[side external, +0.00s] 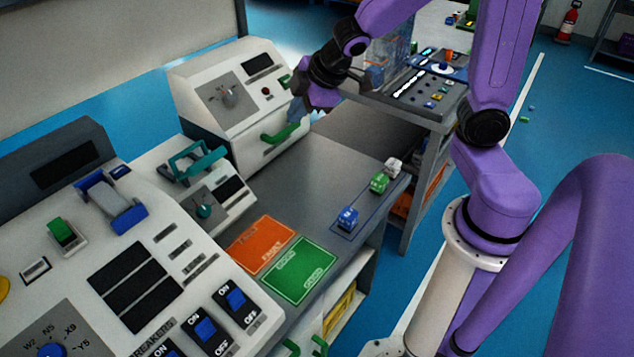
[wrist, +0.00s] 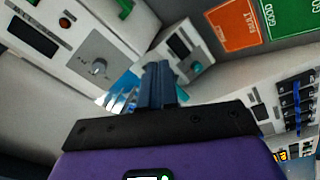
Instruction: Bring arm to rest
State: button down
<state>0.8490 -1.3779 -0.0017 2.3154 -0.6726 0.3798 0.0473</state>
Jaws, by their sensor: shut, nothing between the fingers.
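My gripper (side external: 297,111) hangs at the end of my purple arm, in front of the white test machine with green handles (side external: 232,100) at the back of the bench. In the wrist view its two dark blue fingers (wrist: 158,84) are together, with nothing held between them. The fingers appear clear of the bench top in the side view. The wrist view also shows the machine's grey dial panel (wrist: 97,66) to the left of the fingers.
An orange mat (side external: 260,244) and a green GOOD mat (side external: 299,270) lie on the grey bench. Blue (side external: 347,218), green (side external: 379,182) and white (side external: 393,167) small parts stand to their right. A breaker console (side external: 130,275) fills the lower left. Bare bench (side external: 300,180) lies between.

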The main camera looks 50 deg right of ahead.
jog(key=s+a+f+g, duration=0.1)
jog(key=s+g, duration=0.5)
jog(key=s, duration=1.8)
jog(key=shift+a, duration=0.6)
